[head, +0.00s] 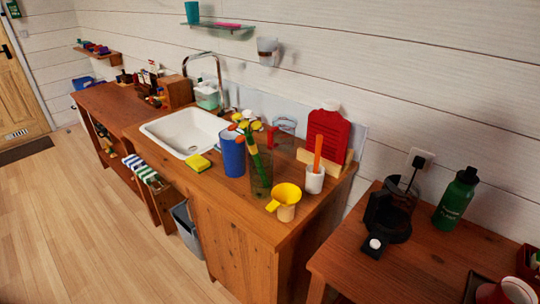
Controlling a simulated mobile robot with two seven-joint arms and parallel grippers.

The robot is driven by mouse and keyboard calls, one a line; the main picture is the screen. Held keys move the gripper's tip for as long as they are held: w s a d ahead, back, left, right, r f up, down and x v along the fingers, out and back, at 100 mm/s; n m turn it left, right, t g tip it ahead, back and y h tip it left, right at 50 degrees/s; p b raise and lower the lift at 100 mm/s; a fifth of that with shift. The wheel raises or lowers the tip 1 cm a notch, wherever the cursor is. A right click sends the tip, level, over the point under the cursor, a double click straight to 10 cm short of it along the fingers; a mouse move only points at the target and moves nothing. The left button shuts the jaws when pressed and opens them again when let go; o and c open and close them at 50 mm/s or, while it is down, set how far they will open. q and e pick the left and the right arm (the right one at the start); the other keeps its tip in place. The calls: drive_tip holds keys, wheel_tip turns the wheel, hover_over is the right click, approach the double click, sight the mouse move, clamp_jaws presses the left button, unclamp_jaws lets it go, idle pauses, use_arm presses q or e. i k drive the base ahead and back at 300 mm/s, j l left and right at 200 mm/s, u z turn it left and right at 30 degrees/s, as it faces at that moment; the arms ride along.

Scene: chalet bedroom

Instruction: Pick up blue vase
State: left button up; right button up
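A blue cylindrical vessel (232,158), the likely blue vase, stands upright on the wooden counter (222,190), right of the sink. A clear greenish vase (261,180) with green-stemmed orange and yellow flowers (246,124) stands just in front and to the right of it. The flower heads overlap the blue vessel's rim, so part of its top is hidden. Neither of my grippers is in view.
A yellow sponge (197,162) lies left of the blue vessel, beside the white sink (187,131). A yellow funnel-like item (284,197) and a white holder (314,180) stand near the counter's right end. A separate table (390,265) holds a green bottle (457,198). The floor at left is clear.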

sight(234, 154)
drive_tip(key=i+j+z, duration=0.15)
drive_tip(key=j+z, duration=0.15)
drive_tip(key=z, duration=0.2)
drive_tip(key=i+j+z, duration=0.1)
drive_tip(key=j+z, duration=0.2)
drive_tip(key=z, duration=0.15)
drive_tip(key=j+z, duration=0.45)
drive_tip(key=j, duration=0.45)
drive_tip(key=j+z, duration=0.25)
drive_tip(key=j, duration=1.65)
drive_tip(key=k+j, duration=0.1)
drive_tip(key=j, duration=0.85)
